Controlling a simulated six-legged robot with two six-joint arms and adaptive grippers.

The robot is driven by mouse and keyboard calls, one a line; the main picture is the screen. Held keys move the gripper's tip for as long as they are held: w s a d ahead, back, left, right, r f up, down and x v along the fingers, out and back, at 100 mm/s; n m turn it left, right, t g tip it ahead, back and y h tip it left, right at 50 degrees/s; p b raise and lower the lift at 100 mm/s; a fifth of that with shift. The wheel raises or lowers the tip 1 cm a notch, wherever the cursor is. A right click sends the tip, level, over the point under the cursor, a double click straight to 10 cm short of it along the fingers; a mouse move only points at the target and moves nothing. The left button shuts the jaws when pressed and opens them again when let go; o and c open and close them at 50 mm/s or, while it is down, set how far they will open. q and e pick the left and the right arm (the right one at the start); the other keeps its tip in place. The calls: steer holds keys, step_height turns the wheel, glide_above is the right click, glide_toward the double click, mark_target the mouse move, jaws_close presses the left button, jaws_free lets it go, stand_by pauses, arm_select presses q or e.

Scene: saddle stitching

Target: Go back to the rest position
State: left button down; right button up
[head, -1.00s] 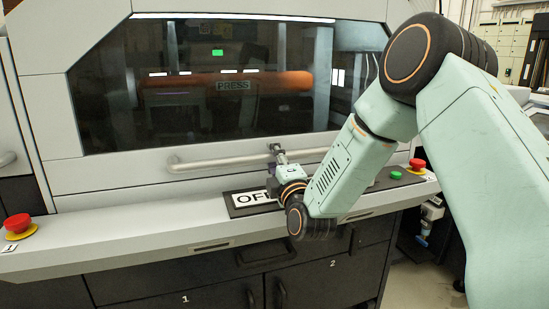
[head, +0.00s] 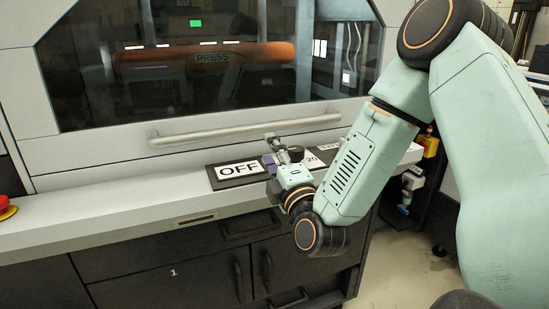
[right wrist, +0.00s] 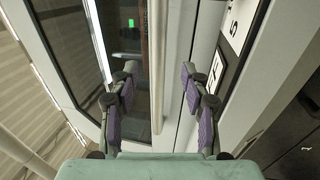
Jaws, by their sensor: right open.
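My right gripper (head: 275,150) is open and empty in front of the machine's control ledge, with its arm coming in from the right. In the right wrist view its two purple-padded fingers (right wrist: 158,90) stand apart. The pale handle bar (right wrist: 157,50) shows between and beyond them. In the head view that handle bar (head: 235,132) runs above the gripper, under the window. The fingertips look a little below the bar; I cannot tell the exact gap. The OFF label (head: 238,169) lies left of the gripper. My left gripper is not in view.
A dark knob (head: 295,153) sits close behind the right gripper. A red button (head: 6,207) is at the left edge, and a yellow button housing (head: 429,146) is partly behind my arm. Dark drawer fronts (head: 170,275) are below the ledge. Clear floor (head: 400,265) shows at lower right.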

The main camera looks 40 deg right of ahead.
steer(key=shift+v, duration=0.85)
steer(key=shift+f, duration=0.1)
